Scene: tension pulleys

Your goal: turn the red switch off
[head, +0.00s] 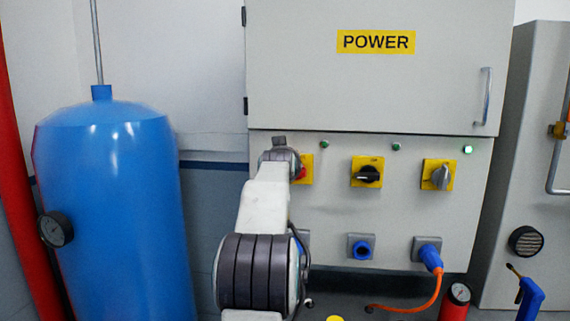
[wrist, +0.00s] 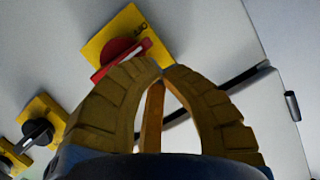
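The red switch (wrist: 117,50) is a red rotary knob on a yellow plate, seen in the wrist view at the upper left of my fingers. Its handle lies at a slant in that view. In the head view the red switch (head: 301,172) is mostly hidden behind my arm. My gripper (wrist: 161,70) has its two ribbed yellow fingers curved together, with the tips meeting and nothing seen held. The fingertips appear close beside the red handle; I cannot tell whether they touch it. In the head view my fingers are hidden by my wrist.
A black switch (head: 367,174) and a grey switch (head: 438,175) sit to the right on the same panel. Blue sockets (head: 362,248) are below, one with a plugged orange cable (head: 432,290). A blue tank (head: 110,200) stands at left. The POWER cabinet door (head: 375,85) is closed above.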

